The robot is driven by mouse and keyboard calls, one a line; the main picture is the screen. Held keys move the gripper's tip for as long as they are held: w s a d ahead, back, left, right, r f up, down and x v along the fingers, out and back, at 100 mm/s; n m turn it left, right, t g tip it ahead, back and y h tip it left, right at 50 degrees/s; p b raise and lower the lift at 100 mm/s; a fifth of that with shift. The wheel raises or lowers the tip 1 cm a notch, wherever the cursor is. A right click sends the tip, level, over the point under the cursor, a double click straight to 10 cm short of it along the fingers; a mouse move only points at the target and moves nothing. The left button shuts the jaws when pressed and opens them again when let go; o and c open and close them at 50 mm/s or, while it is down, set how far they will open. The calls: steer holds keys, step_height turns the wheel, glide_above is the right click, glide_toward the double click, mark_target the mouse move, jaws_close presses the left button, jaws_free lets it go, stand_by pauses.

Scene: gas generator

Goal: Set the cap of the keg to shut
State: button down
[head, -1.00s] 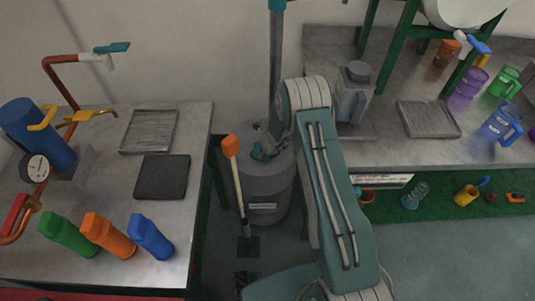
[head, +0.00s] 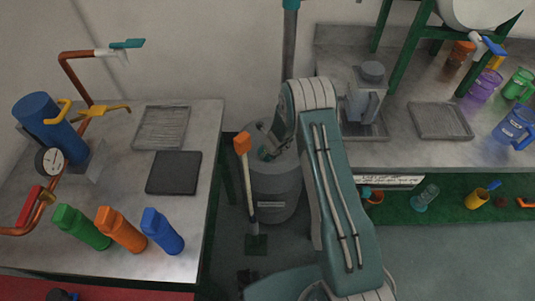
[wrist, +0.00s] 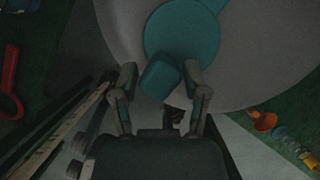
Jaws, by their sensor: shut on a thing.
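The keg (head: 275,191) is a grey upright cylinder on the floor, in the gap between the two counters. Its round teal cap (wrist: 182,38) shows on the pale keg top in the wrist view, with a blocky teal tab sticking out toward me. My gripper (wrist: 160,75) has a finger on each side of this tab and is shut on it. In the head view my gripper (head: 268,147) is small and dark over the keg top, and my arm hides part of the keg's right side.
An orange-headed, long-handled tool (head: 246,185) stands just left of the keg. The left counter holds green, orange and blue bottles (head: 163,231) and a blue cylinder with a gauge. The right counter holds a grey machine (head: 366,98) and a tray (head: 440,121).

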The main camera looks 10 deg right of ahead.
steer(key=shift+w+a, duration=0.1)
steer(key=shift+a, duration=0.05)
steer(key=shift+c, duration=1.8)
jaws_free()
steer(key=shift+a, duration=0.1)
steer(key=v, duration=1.2)
